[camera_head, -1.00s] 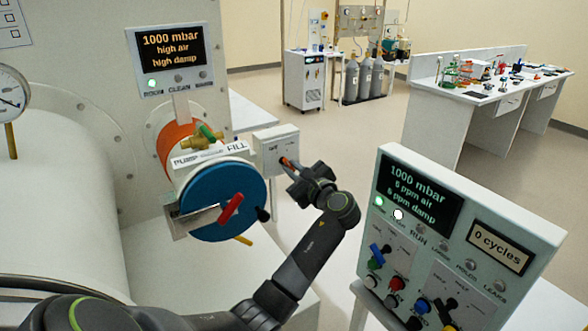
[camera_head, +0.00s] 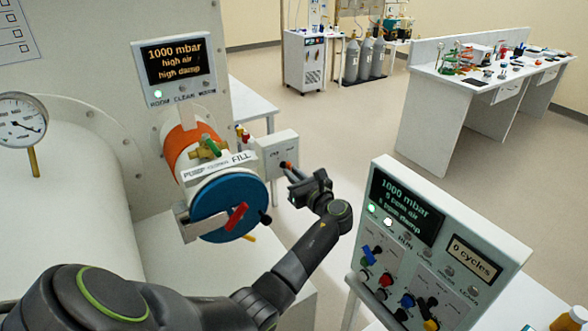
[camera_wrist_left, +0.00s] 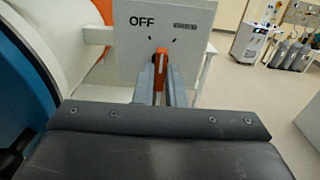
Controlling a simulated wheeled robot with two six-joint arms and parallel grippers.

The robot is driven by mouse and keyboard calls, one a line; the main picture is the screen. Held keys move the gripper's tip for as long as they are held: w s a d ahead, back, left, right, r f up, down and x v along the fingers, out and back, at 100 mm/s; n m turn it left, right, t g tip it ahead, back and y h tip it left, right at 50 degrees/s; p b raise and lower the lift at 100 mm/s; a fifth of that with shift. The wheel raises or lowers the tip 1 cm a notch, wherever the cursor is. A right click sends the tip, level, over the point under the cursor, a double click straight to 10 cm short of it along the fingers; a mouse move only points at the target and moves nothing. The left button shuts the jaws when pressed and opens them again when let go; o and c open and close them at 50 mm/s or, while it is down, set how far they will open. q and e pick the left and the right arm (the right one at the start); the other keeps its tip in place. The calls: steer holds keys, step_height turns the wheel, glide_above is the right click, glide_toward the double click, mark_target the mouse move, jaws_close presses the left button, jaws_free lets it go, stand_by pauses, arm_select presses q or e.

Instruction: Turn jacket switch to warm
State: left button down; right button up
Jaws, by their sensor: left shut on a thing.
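The jacket switch box (camera_head: 277,153) is a pale box beside the blue-lidded port in the head view. In the left wrist view its white face (camera_wrist_left: 130,40) reads OFF at the left, with a smaller label at the right that is too blurred to read surely. The orange switch lever (camera_wrist_left: 162,60) stands roughly upright between the two labels. My left gripper (camera_wrist_left: 161,84) is shut on the lever, one finger on each side. In the head view the gripper (camera_head: 291,172) is at the box's front. The lever's lower part is hidden. My right gripper is not in view.
The blue round lid (camera_head: 228,205) with a red handle is just left of my left gripper. A control panel (camera_head: 437,235) with several knobs stands at the right. A gauge (camera_head: 22,122) is at the far left. Floor lies open behind the box.

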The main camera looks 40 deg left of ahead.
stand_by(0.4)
arm_select(q)
steer(key=c, duration=1.5)
jaws_free()
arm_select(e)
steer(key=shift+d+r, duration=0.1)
